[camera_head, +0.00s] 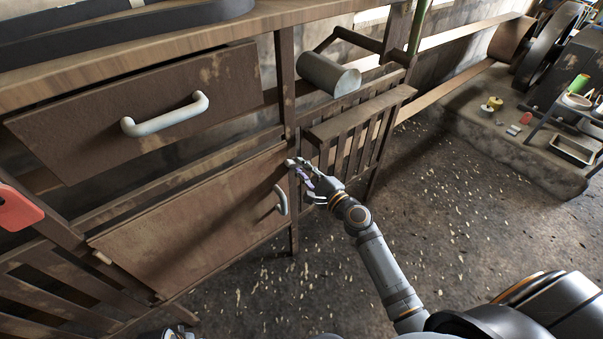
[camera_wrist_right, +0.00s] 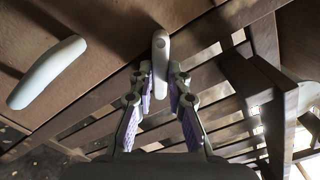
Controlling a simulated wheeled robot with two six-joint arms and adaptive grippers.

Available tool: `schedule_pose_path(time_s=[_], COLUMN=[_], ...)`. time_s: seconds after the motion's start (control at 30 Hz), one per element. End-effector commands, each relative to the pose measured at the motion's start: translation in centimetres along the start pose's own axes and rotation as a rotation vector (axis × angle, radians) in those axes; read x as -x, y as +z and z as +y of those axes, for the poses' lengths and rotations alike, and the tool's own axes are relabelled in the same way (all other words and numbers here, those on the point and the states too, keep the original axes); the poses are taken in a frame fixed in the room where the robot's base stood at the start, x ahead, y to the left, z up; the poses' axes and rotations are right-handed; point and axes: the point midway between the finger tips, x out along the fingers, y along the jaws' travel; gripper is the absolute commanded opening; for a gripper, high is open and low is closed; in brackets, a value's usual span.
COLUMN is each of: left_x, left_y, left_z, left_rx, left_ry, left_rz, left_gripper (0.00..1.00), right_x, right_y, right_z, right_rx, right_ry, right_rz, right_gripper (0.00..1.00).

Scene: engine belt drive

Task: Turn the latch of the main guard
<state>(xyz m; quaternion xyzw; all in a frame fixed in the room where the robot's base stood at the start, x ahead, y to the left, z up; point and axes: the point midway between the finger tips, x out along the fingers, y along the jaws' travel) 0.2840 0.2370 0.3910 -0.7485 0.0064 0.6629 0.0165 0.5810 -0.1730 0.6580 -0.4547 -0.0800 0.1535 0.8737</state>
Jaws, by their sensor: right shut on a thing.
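The latch (camera_wrist_right: 160,48) is a short pale bar at the edge of a brown wooden panel, the main guard (camera_head: 190,225). In the wrist view it stands roughly upright. My right gripper (camera_head: 302,170) is at the guard's upper right corner. In the wrist view its fingers (camera_wrist_right: 160,80) are closed on the lower part of the latch, one on each side. In the head view the gripper mostly hides the latch. What seems to be part of my left gripper (camera_head: 180,332) shows at the bottom edge, too cut off to read its jaws.
A pale curved handle (camera_head: 281,200) sits on the guard, left of the latch in the wrist view (camera_wrist_right: 46,72). A slatted wooden frame (camera_head: 358,125) stands close right of my gripper. Open floor (camera_head: 460,220) lies farther right.

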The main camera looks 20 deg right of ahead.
Motion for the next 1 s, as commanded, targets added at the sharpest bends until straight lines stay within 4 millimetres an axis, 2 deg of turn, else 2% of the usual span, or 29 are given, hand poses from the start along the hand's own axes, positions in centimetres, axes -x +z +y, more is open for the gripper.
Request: schedule_pose_path(time_s=[0.37, 0.7, 1.0], left_x=[6.8, 5.3, 4.8], left_y=[-0.2, -0.3, -0.4], left_z=[1.3, 1.9, 2.1], left_rx=[-0.016, -0.018, -0.017], left_ry=[0.027, 0.05, 0.057], left_rz=[-0.007, 0.052, 0.074], left_gripper=[0.4, 0.4, 0.4], right_x=[0.0, 0.0, 0.0], right_y=[-0.2, -0.1, 0.0], right_z=[0.2, 0.0, -0.1], right_rx=[0.335, 0.532, 0.599], right_ry=[0.001, 0.003, 0.004], right_rz=[0.0, -0.001, -0.001], right_gripper=[0.0, 0.0, 0.0])
